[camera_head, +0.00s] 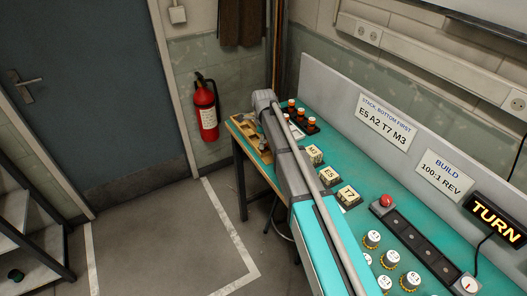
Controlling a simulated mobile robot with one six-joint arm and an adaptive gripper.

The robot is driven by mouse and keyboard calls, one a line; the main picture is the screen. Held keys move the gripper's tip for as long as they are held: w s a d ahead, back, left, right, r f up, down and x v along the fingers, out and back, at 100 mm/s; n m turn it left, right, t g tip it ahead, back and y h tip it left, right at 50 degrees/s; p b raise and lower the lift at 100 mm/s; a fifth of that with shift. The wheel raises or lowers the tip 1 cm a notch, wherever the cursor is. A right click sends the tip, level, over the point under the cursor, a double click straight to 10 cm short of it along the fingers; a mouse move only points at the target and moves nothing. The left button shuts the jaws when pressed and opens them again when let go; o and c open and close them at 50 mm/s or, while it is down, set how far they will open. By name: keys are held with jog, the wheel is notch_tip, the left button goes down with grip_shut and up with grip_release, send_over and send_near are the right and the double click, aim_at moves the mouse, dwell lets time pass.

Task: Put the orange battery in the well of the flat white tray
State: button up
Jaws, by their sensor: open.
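I cannot make out an orange battery for certain. Several small orange and white cylinders (300,114) stand in dark holders at the far end of the teal bench (345,218); they are too small to tell what they are. My gripper does not show.
Labelled cream blocks (329,175) sit mid-bench. Several white-topped knobs (372,239) and a dark strip with a red button (386,201) are nearer. A lit TURN sign (494,219) stands right. A fire extinguisher (206,108) hangs behind.

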jog(key=shift+f+b, duration=0.4)
jog(key=shift+f, duration=0.3)
grip_shut()
dwell(0.4)
